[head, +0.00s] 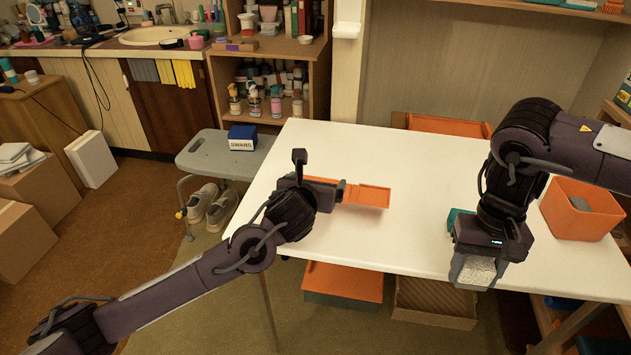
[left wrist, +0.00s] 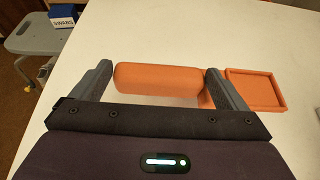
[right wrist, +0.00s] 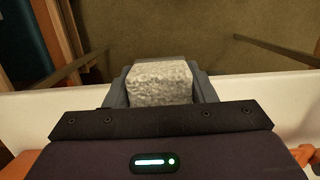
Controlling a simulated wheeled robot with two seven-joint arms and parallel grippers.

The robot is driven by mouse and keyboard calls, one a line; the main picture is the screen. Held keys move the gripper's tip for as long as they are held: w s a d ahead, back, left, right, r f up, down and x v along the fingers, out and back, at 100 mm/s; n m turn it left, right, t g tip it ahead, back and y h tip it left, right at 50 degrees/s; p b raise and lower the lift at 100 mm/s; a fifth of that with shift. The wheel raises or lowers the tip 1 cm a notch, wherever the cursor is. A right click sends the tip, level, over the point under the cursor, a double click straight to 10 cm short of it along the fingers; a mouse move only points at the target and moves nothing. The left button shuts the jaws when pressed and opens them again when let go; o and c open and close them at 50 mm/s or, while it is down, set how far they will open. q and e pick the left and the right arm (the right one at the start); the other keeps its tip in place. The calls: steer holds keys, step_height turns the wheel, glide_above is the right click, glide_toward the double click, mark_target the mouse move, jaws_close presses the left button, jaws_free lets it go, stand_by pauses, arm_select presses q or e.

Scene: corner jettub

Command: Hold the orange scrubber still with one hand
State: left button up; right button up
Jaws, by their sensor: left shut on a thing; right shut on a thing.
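The orange scrubber (left wrist: 158,77) lies lengthwise between the two fingers of my left gripper (left wrist: 160,83), over the white table. The jaws are shut on it, one finger at each end. In the head view my left gripper (head: 323,187) hides most of it.
The white table (head: 410,240) is largely clear in the middle. A teal object (head: 457,218) is partly hidden behind my right gripper. An orange bin (head: 573,222) holding something grey stands at the table's right. A grey stool (head: 205,157) with a blue swabs box (head: 242,139) stands left.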

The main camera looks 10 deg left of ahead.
mark_target(374, 192)
arm_select(q)
steer(key=shift+f+b, duration=1.55)
steer(key=shift+f, duration=0.45)
arm_select(e)
steer(key=shift+f, duration=1.65)
arm_select(q)
steer(key=shift+r, duration=0.1)
